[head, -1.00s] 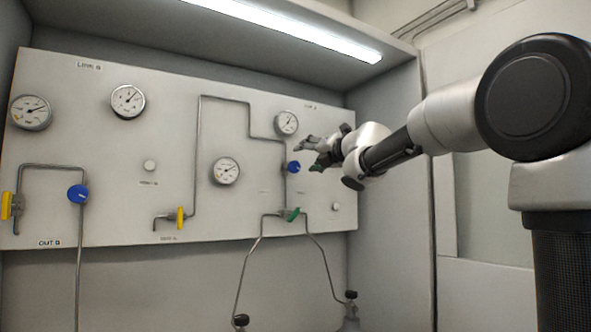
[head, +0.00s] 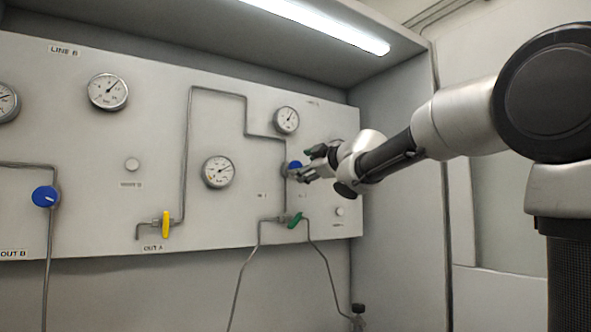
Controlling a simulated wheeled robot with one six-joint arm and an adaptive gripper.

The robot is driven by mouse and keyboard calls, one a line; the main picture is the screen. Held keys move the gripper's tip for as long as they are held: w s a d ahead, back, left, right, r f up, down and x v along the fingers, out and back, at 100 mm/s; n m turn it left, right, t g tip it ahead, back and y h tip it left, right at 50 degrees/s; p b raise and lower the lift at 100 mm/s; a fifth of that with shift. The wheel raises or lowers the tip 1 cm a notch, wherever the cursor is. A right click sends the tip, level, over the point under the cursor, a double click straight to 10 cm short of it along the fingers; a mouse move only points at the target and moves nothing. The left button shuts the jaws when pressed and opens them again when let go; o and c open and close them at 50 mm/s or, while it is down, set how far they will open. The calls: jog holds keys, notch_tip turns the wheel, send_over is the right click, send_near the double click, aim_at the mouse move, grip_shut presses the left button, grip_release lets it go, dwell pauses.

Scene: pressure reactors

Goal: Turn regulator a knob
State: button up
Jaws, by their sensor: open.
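A blue round knob (head: 294,166) sits on the right part of the white panel, on the pipe below a gauge (head: 286,120). It is partly hidden behind my gripper (head: 303,165). My gripper is open, with its fingers at the knob's right side; I cannot tell whether they touch it. A second blue knob (head: 45,196) is at the far left of the panel, clear of my gripper. The label by the right knob is too small to read.
A green valve handle (head: 295,221) is below the right knob. A yellow handle (head: 166,224) and more gauges (head: 219,171) are on the panel (head: 80,145). Thin pipes run across it. A cabinet side wall (head: 400,140) stands right of the panel.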

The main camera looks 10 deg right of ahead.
aim_at(297, 167)
jog(key=x, duration=0.6)
jog(key=shift+s, duration=0.1)
jog(key=c, duration=1)
jog(key=shift+m, duration=0.3)
jog(key=shift+c, duration=0.2)
jog(key=o, duration=1)
jog(key=shift+o, duration=0.2)
jog(key=v, duration=1.2)
